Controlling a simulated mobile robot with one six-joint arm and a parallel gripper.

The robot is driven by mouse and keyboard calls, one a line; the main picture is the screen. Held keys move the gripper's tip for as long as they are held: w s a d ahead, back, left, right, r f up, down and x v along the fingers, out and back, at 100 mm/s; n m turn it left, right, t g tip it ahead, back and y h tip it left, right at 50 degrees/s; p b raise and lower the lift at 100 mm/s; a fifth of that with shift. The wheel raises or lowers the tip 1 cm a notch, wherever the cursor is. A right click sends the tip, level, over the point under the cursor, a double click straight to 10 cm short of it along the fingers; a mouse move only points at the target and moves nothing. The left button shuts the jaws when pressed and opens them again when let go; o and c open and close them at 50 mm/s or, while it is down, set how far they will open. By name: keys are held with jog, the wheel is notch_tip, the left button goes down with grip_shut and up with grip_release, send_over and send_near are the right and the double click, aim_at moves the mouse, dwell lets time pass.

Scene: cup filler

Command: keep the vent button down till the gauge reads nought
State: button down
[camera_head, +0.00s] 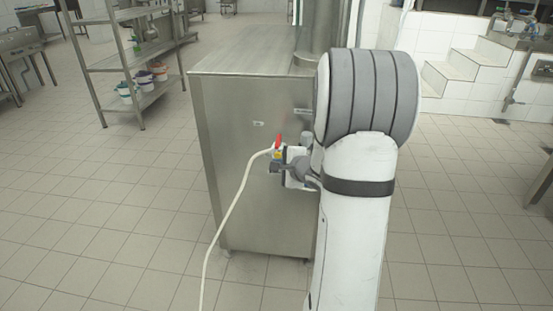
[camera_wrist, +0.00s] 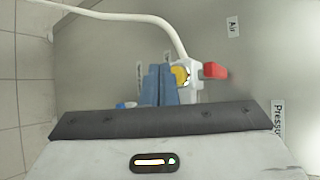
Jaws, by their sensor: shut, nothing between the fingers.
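A white valve block (camera_wrist: 192,88) on the steel cabinet's side carries a red lever (camera_wrist: 214,70) and a round yellow part (camera_wrist: 181,75), which may be the vent button. The red lever (camera_head: 278,141) also shows in the head view. My gripper (camera_wrist: 160,72) is shut and empty. Its fingertips are right beside the yellow part and partly cover the block; I cannot tell whether they press it. In the head view my gripper (camera_head: 278,168) is just below the lever. No gauge face can be read in either view.
A white hose (camera_head: 233,210) runs from the valve down to the floor. The steel cabinet (camera_head: 235,150) stands directly ahead. Labels reading Air (camera_wrist: 233,27) and Pressure (camera_wrist: 278,117) are on its side. A shelf rack (camera_head: 130,55) stands behind left. The tiled floor at left is clear.

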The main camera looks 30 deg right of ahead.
jog(key=s+a+b, duration=0.2)
jog(key=s+b, duration=0.1)
jog(key=s, duration=0.1)
jog(key=shift+s+a, duration=0.1)
jog(key=shift+a, duration=0.3)
dwell(0.4)
